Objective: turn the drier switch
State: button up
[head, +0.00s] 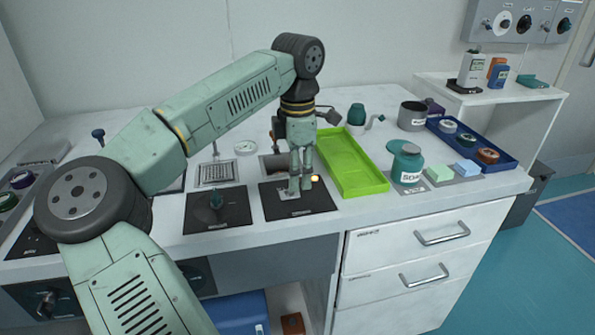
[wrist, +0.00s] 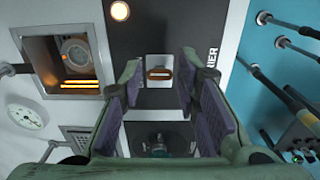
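The drier panel is a black plate (head: 322,203) on the counter, and its partly covered label ends in "RIER" in the wrist view (wrist: 207,38). The drier switch (wrist: 159,73) is a small reddish-brown piece on a white plate. In the head view, my gripper mostly hides it. My gripper (head: 300,186) points down over this panel, with its fingertips close to it. In the wrist view, its purple-padded fingers (wrist: 160,78) stand apart, one on each side of the switch, with nothing held. I cannot tell whether they touch it. An amber lamp (head: 315,178) glows on the panel.
A second black panel with a dark green knob (head: 217,201) lies left of the drier panel. A lime-green tray (head: 347,160) lies close on the right, with a green soap bottle (head: 407,165) beyond it. A recess with glowing bars (wrist: 76,70) shows in the wrist view.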

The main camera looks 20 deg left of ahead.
grip_shut()
dwell(0.3)
jog(key=t+h+b, duration=0.1)
jog(key=s+a+t+h+b, duration=0.1)
jog(key=h+b, duration=0.1)
jog(key=a+t+h+b, duration=0.1)
jog(key=h, duration=0.1)
jog(key=shift+s+a+f, duration=0.1)
jog(key=shift+s+f, duration=0.05)
jog(key=shift+s, duration=0.05)
jog(key=t+h+b, duration=0.1)
jog(key=a+h+b, duration=0.1)
jog(key=b, duration=0.1)
jog(key=s+t+h+b, duration=0.1)
jog(key=shift+a+f+t+b, duration=0.15)
jog(key=shift+f+t+b, duration=0.1)
jog(key=shift+t+b, duration=0.1)
jog(key=shift+s+a+t+h+b, duration=0.15)
jog(key=shift+t+h+b, duration=0.15)
jog(key=shift+h+b, duration=0.25)
jog(key=shift+a+t+h+b, duration=0.15)
jog(key=shift+t+h+b, duration=0.1)
jog(key=shift+h+b, duration=0.25)
jog(key=shift+o, duration=1.7)
grip_release()
